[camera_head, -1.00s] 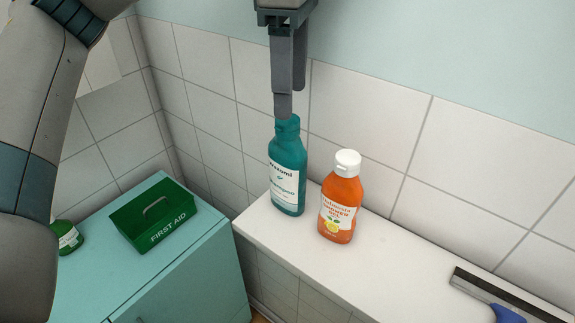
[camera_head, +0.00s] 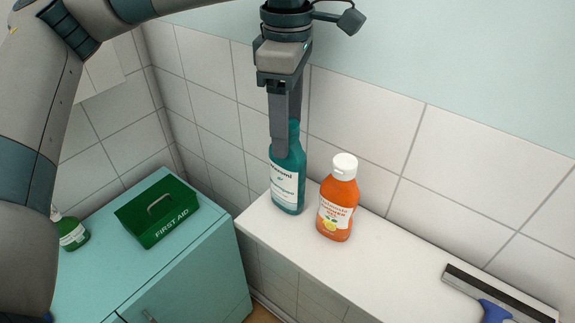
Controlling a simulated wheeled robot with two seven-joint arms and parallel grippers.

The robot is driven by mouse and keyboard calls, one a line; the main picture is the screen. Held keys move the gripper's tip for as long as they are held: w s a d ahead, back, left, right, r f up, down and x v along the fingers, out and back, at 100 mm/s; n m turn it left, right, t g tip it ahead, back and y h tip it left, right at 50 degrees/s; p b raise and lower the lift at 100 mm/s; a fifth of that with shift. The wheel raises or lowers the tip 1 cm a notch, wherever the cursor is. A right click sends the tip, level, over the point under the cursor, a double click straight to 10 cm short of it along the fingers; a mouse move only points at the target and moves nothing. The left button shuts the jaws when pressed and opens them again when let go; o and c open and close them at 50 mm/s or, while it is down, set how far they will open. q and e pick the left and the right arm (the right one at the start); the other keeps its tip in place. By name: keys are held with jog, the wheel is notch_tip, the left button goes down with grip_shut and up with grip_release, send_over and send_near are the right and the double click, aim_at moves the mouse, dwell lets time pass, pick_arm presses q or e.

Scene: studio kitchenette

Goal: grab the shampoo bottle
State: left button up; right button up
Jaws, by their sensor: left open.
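The shampoo bottle (camera_head: 287,188) is teal with a white label and stands upright on the white ledge, near its left end. My left gripper (camera_head: 287,142) points straight down over it. Its fingers are open and reach down to the bottle's neck and upper part, one finger in front and the other partly hidden behind. The bottle's top is largely hidden by the fingers. Whether the fingers touch the bottle I cannot tell. My right gripper is not in view.
An orange bottle with a white cap (camera_head: 338,200) stands close to the right of the shampoo. A squeegee (camera_head: 490,300) lies at the ledge's right end. A green first aid box (camera_head: 158,212) and a green bottle (camera_head: 70,233) are on the teal cabinet (camera_head: 190,265). The tiled wall is close behind.

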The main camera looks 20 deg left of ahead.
pick_arm(q)
jog(key=shift+f, duration=1.1)
grip_shut()
